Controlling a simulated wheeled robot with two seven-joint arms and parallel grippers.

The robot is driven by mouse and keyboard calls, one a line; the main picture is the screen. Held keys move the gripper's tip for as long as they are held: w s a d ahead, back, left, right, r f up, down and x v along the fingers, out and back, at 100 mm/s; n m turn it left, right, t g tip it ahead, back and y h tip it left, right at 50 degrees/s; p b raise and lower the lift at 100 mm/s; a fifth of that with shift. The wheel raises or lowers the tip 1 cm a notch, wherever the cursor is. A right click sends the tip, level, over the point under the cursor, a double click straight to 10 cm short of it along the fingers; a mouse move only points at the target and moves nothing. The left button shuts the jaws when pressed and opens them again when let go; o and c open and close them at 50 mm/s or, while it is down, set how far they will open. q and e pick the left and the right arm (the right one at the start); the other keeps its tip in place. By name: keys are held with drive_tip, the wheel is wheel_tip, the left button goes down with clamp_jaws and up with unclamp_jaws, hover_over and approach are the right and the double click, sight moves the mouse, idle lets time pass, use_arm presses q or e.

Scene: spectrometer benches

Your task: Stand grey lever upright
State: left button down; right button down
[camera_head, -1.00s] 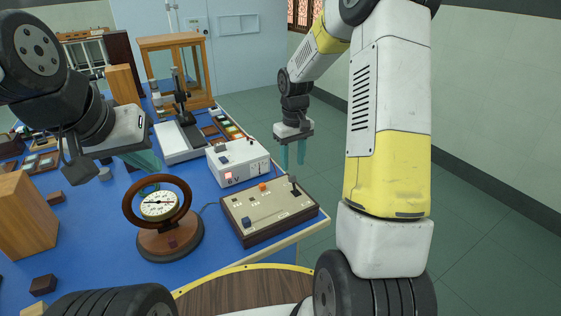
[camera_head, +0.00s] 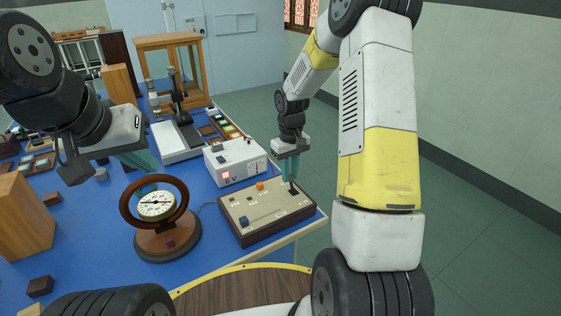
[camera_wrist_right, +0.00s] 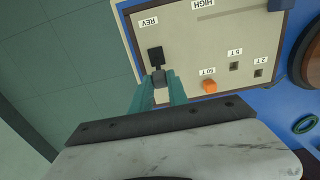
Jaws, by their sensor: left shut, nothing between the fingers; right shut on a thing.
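The control box (camera_head: 262,222) has a cream top and dark sides and lies near the blue bench's right edge. The small grey lever (camera_wrist_right: 159,78) shows at a black slot by the REV label in the right wrist view. My right gripper (camera_wrist_right: 158,84) is shut on the lever's top from above, with its teal fingers on either side of it. In the head view this gripper (camera_head: 290,177) stands over the far right corner of the box. The fingers partly hide the lever, so its exact tilt is unclear. My left gripper (camera_head: 143,160) is shut and empty behind the round dial meter.
The dial meter (camera_head: 158,207) with its brown ring stands left of the box. A white 6 V supply (camera_head: 234,160) stands just behind the box. Open floor lies right of the bench.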

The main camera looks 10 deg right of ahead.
drive_tip(key=shift+s+d+r+t+y, duration=0.1)
drive_tip(key=shift+s+d+t+y, duration=0.1)
drive_tip(key=shift+s+t, duration=0.3)
drive_tip(key=shift+s+d+r+t+y, duration=0.1)
drive_tip(key=shift+s+d+t+y, duration=0.15)
drive_tip(key=shift+t, duration=0.35)
drive_tip(key=shift+s+d+t+y, duration=0.2)
drive_tip(key=shift+s+t+y, duration=0.35)
drive_tip(key=shift+s+t, duration=0.7)
drive_tip(key=shift+w+t, duration=0.25)
drive_tip(key=c, duration=1.3)
unclamp_jaws()
